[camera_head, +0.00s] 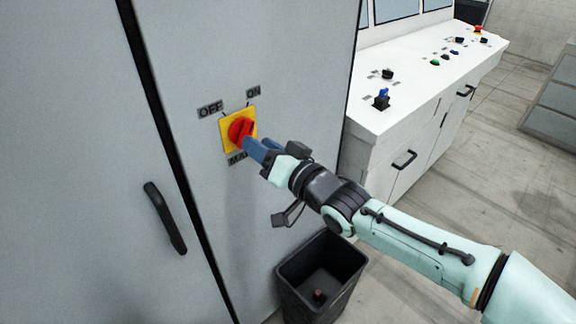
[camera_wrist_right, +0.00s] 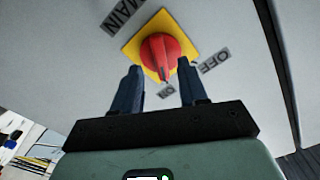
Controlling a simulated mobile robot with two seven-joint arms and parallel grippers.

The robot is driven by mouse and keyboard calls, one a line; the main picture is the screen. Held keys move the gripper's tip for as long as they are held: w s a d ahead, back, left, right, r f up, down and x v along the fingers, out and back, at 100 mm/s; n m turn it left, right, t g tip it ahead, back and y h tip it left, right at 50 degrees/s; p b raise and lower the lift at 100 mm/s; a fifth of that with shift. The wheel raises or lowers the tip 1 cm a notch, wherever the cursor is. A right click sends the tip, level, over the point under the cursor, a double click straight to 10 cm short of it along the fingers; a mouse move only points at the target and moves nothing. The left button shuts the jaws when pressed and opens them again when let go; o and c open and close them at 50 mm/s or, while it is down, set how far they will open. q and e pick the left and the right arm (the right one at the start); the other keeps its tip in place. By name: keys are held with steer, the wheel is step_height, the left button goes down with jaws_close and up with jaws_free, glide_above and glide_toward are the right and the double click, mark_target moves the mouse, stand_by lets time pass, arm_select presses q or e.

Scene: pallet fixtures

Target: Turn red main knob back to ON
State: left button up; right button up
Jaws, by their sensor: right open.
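The red main knob (camera_head: 240,129) sits on a square yellow plate (camera_head: 226,140) on the grey cabinet front, with OFF and ON labels above it and a MAIN label below, partly hidden by my gripper. In the right wrist view the red knob (camera_wrist_right: 158,50) shows upside down, its raised grip lying roughly towards the ON label (camera_wrist_right: 168,91). My right gripper (camera_head: 256,147) is at the knob's lower right. Its two dark fingers (camera_wrist_right: 160,72) are open, their tips on either side of the knob's near end; I cannot tell whether they touch it. My left gripper is out of view.
A black cabinet handle (camera_head: 165,217) is at the left. A black bin (camera_head: 345,268) stands on the floor below my right arm. A white control console (camera_head: 400,118) with several buttons and switches is at the right. Open floor lies beyond it.

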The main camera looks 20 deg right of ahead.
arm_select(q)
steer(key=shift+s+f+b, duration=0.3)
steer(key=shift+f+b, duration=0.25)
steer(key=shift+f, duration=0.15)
arm_select(e)
steer(key=v, duration=1)
steer(key=shift+s, duration=0.1)
